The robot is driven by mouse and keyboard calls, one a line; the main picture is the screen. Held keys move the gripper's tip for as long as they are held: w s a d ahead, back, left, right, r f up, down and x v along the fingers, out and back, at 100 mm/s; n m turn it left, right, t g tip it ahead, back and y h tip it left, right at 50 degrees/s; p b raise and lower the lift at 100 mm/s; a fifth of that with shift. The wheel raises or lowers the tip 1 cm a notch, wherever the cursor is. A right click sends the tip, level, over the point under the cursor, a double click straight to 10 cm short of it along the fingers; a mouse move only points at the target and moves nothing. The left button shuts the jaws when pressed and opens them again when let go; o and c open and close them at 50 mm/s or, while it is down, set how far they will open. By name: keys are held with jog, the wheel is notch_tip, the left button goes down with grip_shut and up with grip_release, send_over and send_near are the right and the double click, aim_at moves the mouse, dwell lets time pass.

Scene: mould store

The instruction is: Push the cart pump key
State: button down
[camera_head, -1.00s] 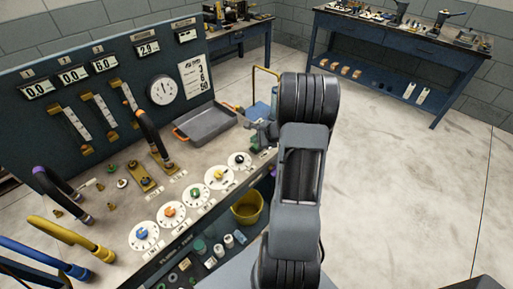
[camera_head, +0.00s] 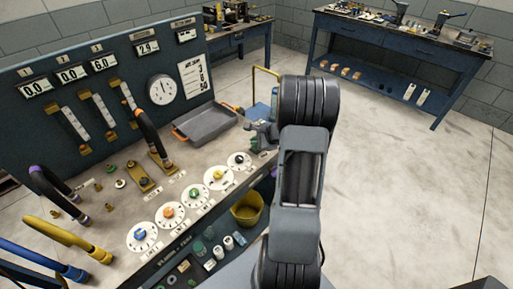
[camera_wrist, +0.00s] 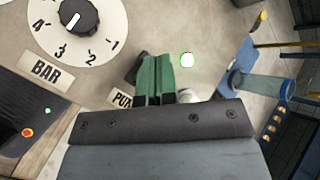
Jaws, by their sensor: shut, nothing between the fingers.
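My gripper (camera_wrist: 155,75) has its green fingers shut together with nothing between them, low over the bench top in the wrist view. A label starting "PU" (camera_wrist: 121,99) is partly hidden just left of the fingers. A pale rounded piece (camera_wrist: 188,95) is partly covered by my gripper. In the head view my gripper (camera_head: 256,129) is small beside the bench's right end.
A BAR dial (camera_wrist: 73,20) with a black knob lies left of my gripper. A grey tray (camera_head: 206,124), hoses and several dials stand on the bench. A blue cart-like frame (camera_wrist: 240,65) with a yellow rail is at the right. Open floor (camera_head: 410,190) lies right of my arm.

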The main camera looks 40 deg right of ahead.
aim_at(256, 147)
jog(key=shift+f+b, duration=0.3)
jog(key=shift+b, duration=0.05)
jog(key=shift+r, duration=0.1)
dwell(0.4)
jog(key=shift+r+p, duration=0.6)
jog(key=shift+r, duration=0.25)
notch_tip(256, 147, up, 6)
jog(key=p, duration=0.4)
dwell(0.5)
